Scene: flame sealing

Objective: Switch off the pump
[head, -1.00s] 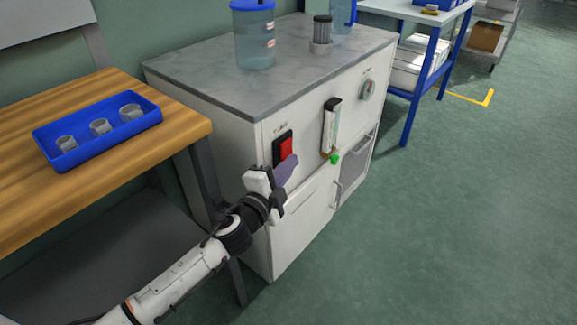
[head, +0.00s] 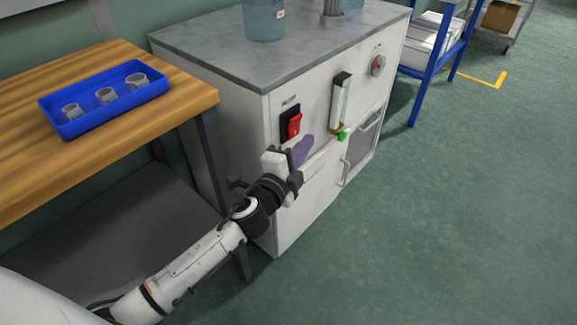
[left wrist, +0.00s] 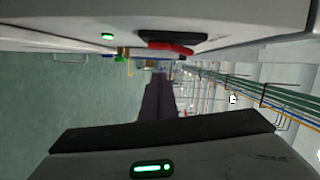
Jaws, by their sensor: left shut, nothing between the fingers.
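The pump's red rocker switch (head: 294,126) sits in a black plate on the front of the white cabinet (head: 308,215). In the head view its red face stands out from the plate at the lower right. My left gripper (head: 302,150), with dark purple fingers, is shut and empty just below the switch, with a small gap seeming to separate them. In the left wrist view the red rocker (left wrist: 170,47) shows at the top, and the shut fingers (left wrist: 158,98) point away from the camera, clear of it. My right gripper is not in view.
Right of the switch are a flow tube (head: 340,103) with a green knob (head: 343,134) and a round gauge (head: 378,65). A wooden bench (head: 110,62) with a blue tray (head: 77,128) stands left. The floor (head: 460,210) at right is clear.

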